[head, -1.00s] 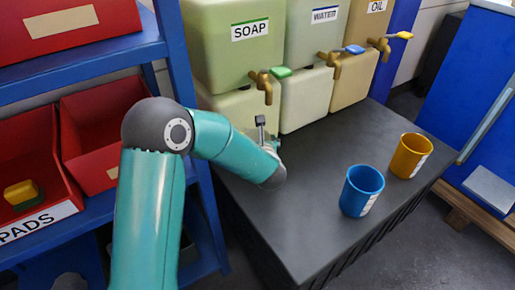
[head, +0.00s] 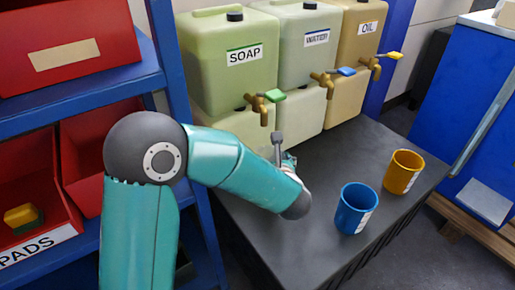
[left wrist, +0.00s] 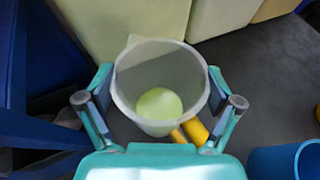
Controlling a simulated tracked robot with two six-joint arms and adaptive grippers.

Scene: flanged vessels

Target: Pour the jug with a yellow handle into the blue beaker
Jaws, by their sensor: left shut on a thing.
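The jug (left wrist: 160,95) shows in the left wrist view as a translucent vessel, seen from above, with pale yellow-green liquid in its bottom. Its yellow handle (left wrist: 193,131) points toward the lower right. My left gripper (left wrist: 160,90) has one finger on each side of the jug and is shut on it. In the head view my arm hides nearly all of the jug. The blue beaker (head: 356,208) stands upright on the dark bench, right of my left gripper; its rim also shows at the lower right of the left wrist view (left wrist: 282,162). My right gripper is not in view.
An orange beaker (head: 403,172) stands behind and right of the blue one. Soap (head: 228,62), water (head: 308,45) and oil (head: 362,35) containers with brass taps line the back of the dark bench (head: 345,150). A blue shelf (head: 85,68) with red bins is at left.

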